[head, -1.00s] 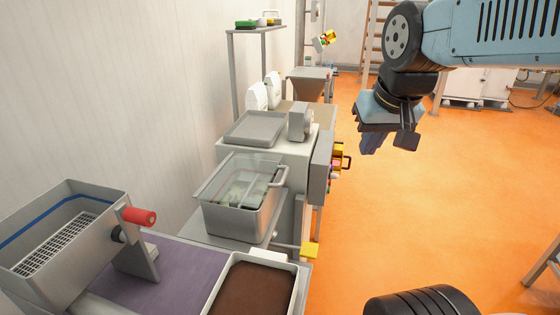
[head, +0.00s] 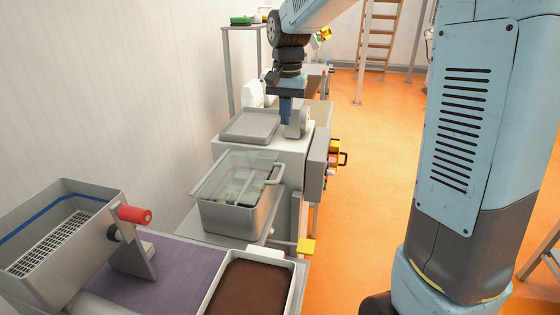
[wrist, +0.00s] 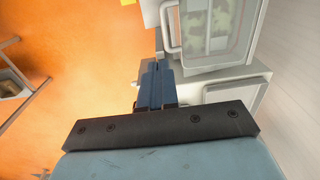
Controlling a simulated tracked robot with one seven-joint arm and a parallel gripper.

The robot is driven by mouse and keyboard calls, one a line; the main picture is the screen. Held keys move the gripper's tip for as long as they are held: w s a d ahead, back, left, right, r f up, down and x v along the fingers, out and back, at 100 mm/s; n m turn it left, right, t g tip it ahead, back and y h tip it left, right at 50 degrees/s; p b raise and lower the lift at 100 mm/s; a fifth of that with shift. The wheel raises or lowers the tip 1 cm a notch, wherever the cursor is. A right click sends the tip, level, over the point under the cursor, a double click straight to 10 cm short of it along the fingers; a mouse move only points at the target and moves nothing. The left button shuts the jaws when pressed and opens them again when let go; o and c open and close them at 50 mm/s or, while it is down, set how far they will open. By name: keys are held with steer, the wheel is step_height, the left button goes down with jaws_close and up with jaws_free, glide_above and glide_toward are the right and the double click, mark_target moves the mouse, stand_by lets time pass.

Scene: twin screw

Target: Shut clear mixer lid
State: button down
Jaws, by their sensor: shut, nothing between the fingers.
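The clear lid (head: 232,172) lies over the top of a grey metal mixer tub (head: 232,218). I cannot tell whether it is fully down. A bar handle (head: 277,172) stands at its right edge. In the wrist view, the lid (wrist: 212,40) is at the top, with its handle (wrist: 172,28) at its left side. My gripper (head: 286,120) points down behind the tub, by a rounded grey housing, apart from the lid. In the wrist view, my gripper (wrist: 157,66) has its blue fingers together and empty, below the handle in the picture.
A shallow grey tray (head: 250,125) sits on the machine behind the tub. A control box (head: 318,168) with coloured parts and a yellow knob (head: 306,246) stick out on the right. A brown-filled tray (head: 250,290) and a red-handled hopper (head: 60,230) are nearer.

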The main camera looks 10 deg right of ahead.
steer(key=w, duration=0.1)
glide_toward(281, 171)
step_height(281, 171, down, 6)
steer(key=shift+w+a+f, duration=0.1)
steer(key=shift+a, duration=0.1)
stand_by(0.4)
